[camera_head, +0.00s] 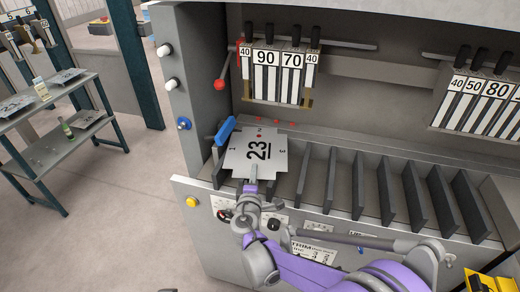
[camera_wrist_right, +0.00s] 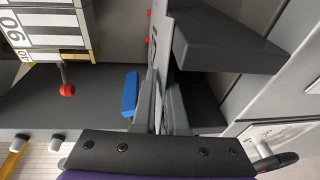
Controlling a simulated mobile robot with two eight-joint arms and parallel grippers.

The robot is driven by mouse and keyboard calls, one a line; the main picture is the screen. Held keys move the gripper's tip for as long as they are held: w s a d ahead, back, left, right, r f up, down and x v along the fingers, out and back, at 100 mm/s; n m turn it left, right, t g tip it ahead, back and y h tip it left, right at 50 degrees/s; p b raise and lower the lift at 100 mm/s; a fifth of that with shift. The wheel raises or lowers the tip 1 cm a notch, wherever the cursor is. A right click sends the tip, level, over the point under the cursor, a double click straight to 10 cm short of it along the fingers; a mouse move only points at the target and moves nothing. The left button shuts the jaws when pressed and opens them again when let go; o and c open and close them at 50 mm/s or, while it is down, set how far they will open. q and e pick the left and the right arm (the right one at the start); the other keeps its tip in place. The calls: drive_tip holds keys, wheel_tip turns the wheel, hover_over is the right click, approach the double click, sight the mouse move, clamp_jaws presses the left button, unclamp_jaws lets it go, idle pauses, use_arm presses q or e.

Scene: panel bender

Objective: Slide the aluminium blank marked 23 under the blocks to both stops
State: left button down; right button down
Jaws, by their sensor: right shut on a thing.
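The aluminium blank marked 23 (camera_head: 240,157) is a pale notched plate lying over the left end of the machine's ribbed bed, its far edge toward the dark back ledge. My right gripper (camera_head: 252,184) is shut on its near edge. In the right wrist view the blank (camera_wrist_right: 159,35) shows nearly edge-on beyond the fingers (camera_wrist_right: 160,105). The blocks marked 40, 90, 70, 40 (camera_head: 278,78) hang above and behind the blank. A blue part (camera_head: 225,130) stands beside its far left corner, also visible in the wrist view (camera_wrist_right: 129,94). I cannot tell whether they touch. My left gripper is not in view.
More blocks (camera_head: 480,95) hang at the right. Dark upright ribs (camera_head: 382,187) fill the bed to the right of the blank. A red-knobbed lever (camera_head: 220,84) is at the left. A grey shelf table (camera_head: 45,128) with plates stands far left, with open floor between.

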idle(0.5)
drive_tip(key=shift+r+p, duration=0.85)
drive_tip(key=shift+r, duration=0.4)
drive_tip(key=s+r, duration=0.1)
drive_tip(key=s, duration=0.6)
drive_tip(key=shift+a+r, duration=0.25)
drive_tip(key=shift+a, duration=0.15)
drive_tip(key=shift+f, duration=0.1)
